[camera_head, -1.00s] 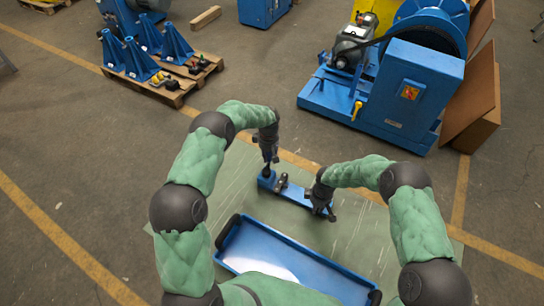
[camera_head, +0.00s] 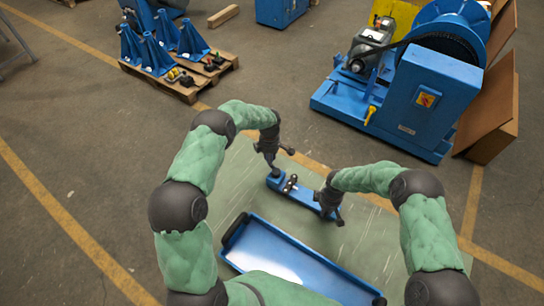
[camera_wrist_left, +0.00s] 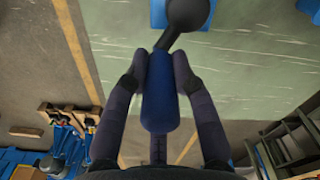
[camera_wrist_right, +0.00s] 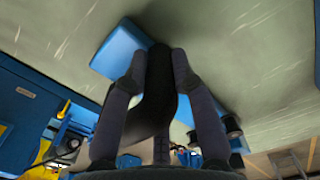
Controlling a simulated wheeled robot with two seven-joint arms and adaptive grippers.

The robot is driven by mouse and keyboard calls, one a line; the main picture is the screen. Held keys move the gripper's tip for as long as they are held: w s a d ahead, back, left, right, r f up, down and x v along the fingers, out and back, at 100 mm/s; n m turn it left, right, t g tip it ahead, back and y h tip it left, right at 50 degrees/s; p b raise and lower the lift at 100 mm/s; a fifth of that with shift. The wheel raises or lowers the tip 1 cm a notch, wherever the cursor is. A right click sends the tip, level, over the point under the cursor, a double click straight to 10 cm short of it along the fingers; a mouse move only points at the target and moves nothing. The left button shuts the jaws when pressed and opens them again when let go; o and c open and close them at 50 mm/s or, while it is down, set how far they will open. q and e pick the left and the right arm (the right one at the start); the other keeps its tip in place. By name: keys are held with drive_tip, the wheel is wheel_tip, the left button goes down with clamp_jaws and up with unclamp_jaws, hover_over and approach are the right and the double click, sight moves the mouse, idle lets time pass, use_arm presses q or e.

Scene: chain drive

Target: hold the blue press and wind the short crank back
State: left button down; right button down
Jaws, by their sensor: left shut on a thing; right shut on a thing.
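The blue press (camera_head: 309,198) is a long narrow blue body lying on the green mat, with small dark fittings on top. My left gripper (camera_head: 269,160) is at its far left end. In the left wrist view it is shut on the dark blue grip (camera_wrist_left: 159,98) of the short crank, whose dark arm (camera_wrist_left: 188,14) runs to a round hub by the press. My right gripper (camera_head: 329,204) is at the press's right end. In the right wrist view it is shut on a thick dark part (camera_wrist_right: 156,95) beside the blue body (camera_wrist_right: 118,50). The fingers hide the exact contact.
A blue tray (camera_head: 228,235) with black ends lies in front of the press. The green mat (camera_head: 372,236) is clear to the right. A large blue machine (camera_head: 434,95) stands behind at right. A pallet (camera_head: 190,92) with blue stands is at the back left.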

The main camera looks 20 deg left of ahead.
use_arm(q)
drive_tip(key=shift+a+r+n, duration=0.15)
drive_tip(key=shift+n, duration=0.35)
drive_tip(key=shift+s, duration=0.1)
drive_tip(key=c, duration=1)
unclamp_jaws()
use_arm(e)
drive_tip(key=shift+w+r, duration=0.1)
use_arm(q)
drive_tip(key=shift+s, duration=0.1)
wheel_tip(320, 180, up, 12)
drive_tip(key=shift+f, duration=0.1)
